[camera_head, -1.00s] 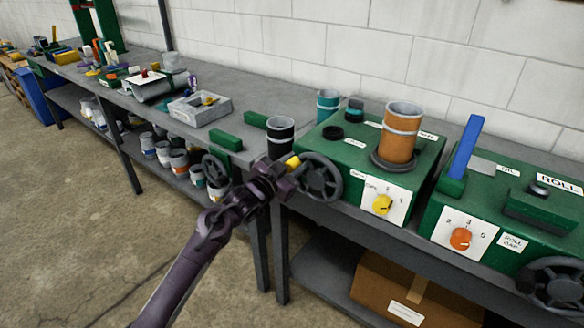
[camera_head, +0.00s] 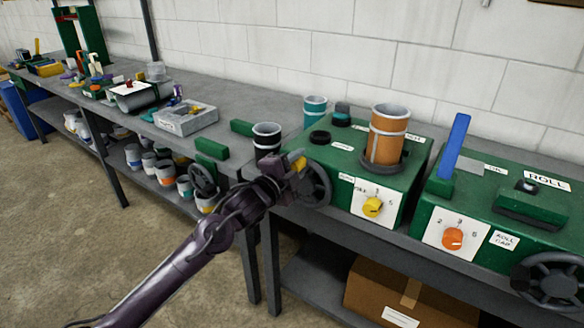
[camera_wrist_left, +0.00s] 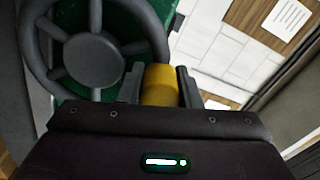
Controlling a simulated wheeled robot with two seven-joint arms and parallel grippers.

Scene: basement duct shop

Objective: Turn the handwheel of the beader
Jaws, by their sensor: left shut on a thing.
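The beader is a green box machine (camera_head: 335,165) on the bench, with an orange cylinder (camera_head: 386,140) on top and a yellow dial (camera_head: 372,207) on its white front panel. Its dark handwheel (camera_head: 318,188) is on the left side of the front. The wheel has a yellow handle knob (camera_head: 299,163). My left gripper (camera_head: 291,168) is shut on this knob at the wheel's upper left. In the left wrist view the knob (camera_wrist_left: 160,85) sits between the two fingers, and the spoked handwheel (camera_wrist_left: 93,60) fills the upper left. My right gripper does not show.
Another green machine (camera_head: 440,205) with a blue lever (camera_head: 453,146) and its own dark wheel (camera_head: 550,281) stands to the right. A dark cup (camera_head: 266,142) is close behind my gripper. A cardboard box (camera_head: 410,292) lies on the shelf below.

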